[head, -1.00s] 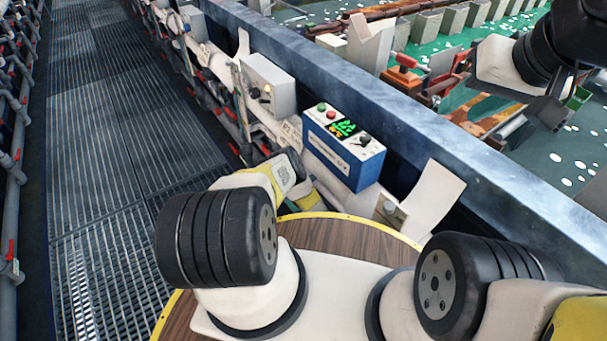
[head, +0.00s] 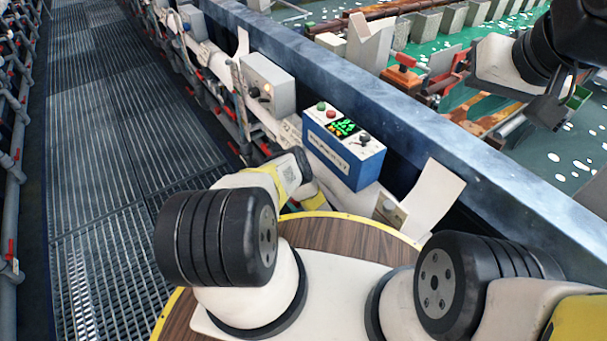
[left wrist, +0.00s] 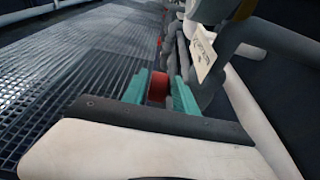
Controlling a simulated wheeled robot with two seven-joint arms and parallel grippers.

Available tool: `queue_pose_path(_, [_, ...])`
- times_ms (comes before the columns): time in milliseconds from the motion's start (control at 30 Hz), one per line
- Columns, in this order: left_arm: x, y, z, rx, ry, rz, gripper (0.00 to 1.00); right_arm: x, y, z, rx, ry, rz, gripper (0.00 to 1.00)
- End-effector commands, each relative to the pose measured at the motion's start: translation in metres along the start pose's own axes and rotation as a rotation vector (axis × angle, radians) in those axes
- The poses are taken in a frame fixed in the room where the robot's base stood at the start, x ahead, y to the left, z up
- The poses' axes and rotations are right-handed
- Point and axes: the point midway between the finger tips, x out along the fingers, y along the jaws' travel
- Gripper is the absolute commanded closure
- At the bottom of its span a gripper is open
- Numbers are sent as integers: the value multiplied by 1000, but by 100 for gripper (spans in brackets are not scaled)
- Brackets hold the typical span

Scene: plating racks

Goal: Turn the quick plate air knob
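A red knob (left wrist: 157,88) shows in the left wrist view, beside the pipework at the edge of the grating. My left gripper (left wrist: 159,92) has its two teal fingers on either side of the red knob. The fingers stand apart, and the knob fills most of the gap; whether they press on it I cannot tell. In the head view the fingers are hidden by my yellow and white left wrist. The end of my right arm, with its dark gripper (head: 548,112), is at the upper right of the head view; its fingers are not clear.
A blue and white control box (head: 345,152) with buttons and a lit display is near my left wrist. A grey box (head: 268,83) stands farther along the rail (head: 400,110). A tag (left wrist: 203,53) is close to the right finger. The grated walkway (head: 130,130) is clear.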

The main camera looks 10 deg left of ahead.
Motion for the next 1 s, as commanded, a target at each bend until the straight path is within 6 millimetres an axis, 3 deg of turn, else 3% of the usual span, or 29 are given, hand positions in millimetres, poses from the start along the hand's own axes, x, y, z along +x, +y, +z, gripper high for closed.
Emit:
queue_pose_path(200, [-39,0,-1,3,2,-2,65,0,0,0,0,0,0,65])
queue_pose_path(400, [-58,0,-1,2,1,-1,65,0,0,0,0,0,0,65])
queue_pose_path(1000, [-59,1,0,2,1,1,65,0,0,0,0,0,0,65])
